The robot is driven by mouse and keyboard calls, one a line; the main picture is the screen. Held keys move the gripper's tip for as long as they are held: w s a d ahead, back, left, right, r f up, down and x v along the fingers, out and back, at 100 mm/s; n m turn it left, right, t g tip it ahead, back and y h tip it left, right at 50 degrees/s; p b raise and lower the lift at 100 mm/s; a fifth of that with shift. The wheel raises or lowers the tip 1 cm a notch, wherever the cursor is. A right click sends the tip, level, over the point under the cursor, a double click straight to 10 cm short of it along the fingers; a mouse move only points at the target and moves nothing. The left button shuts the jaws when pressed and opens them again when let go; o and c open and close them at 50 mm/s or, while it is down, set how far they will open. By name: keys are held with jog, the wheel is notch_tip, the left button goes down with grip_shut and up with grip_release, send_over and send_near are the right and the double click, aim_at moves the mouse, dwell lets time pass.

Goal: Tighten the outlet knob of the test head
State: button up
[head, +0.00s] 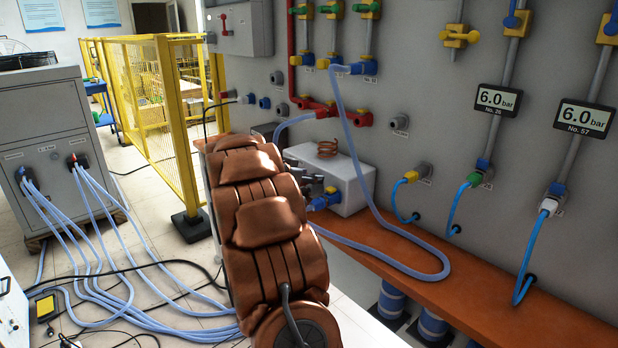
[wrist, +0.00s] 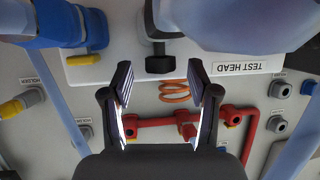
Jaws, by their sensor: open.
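The test head (head: 350,183) is a white box on the orange ledge, with a copper coil (head: 327,148) on top. In the wrist view its face (wrist: 210,67) carries an upside-down TEST HEAD label. A black knob (wrist: 160,64) sits on this face, and a yellow knob (wrist: 84,60) sits on a blue fitting to its left. No label on either knob is readable. My gripper (wrist: 160,78) is open and empty. In the picture the black knob lies between its fingertips, with no contact visible. In the head view my brown arm hides most of the gripper.
A pale blue hose (head: 430,272) loops across the orange ledge (head: 455,285). Another thick hose (wrist: 235,20) crosses the wrist view near the black knob. Red pipes (head: 340,112) and wall fittings lie behind the test head. A yellow fence (head: 162,110) stands to the left.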

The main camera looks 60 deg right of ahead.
jog(key=shift+c, duration=0.3)
grip_shut()
dwell(0.3)
jog(key=p, duration=0.2)
jog(key=shift+w+r+m+g+p, duration=0.15)
jog(key=shift+r+m+g+p, duration=0.15)
jog(key=shift+g+p, duration=0.1)
jog(key=shift+p, duration=0.6)
jog(key=m+g+p, duration=0.1)
jog(key=p, duration=0.1)
jog(key=shift+w+r+p, duration=0.1)
jog(key=shift+w+p, duration=0.05)
jog(key=shift+p, duration=0.25)
jog(key=m+g+y+p, duration=0.1)
jog(key=p, duration=0.3)
jog(key=shift+w+m+g+p, duration=0.1)
jog(key=shift+m+g+p, duration=0.2)
jog(key=shift+g+p, duration=0.1)
jog(key=m+g+p, duration=0.1)
jog(key=p, duration=0.2)
jog(key=shift+d+y, duration=0.15)
jog(key=shift+y, duration=0.15)
jog(key=shift+w+d+f+m+g+y+p, duration=0.15)
jog(key=shift+m+g+y+p, duration=0.3)
jog(key=shift+p, duration=0.5)
jog(key=shift+a+f+m+g+y+p, duration=0.1)
jog(key=shift+f+m+g+y+p, duration=0.15)
jog(key=shift+m+g+p, duration=0.55)
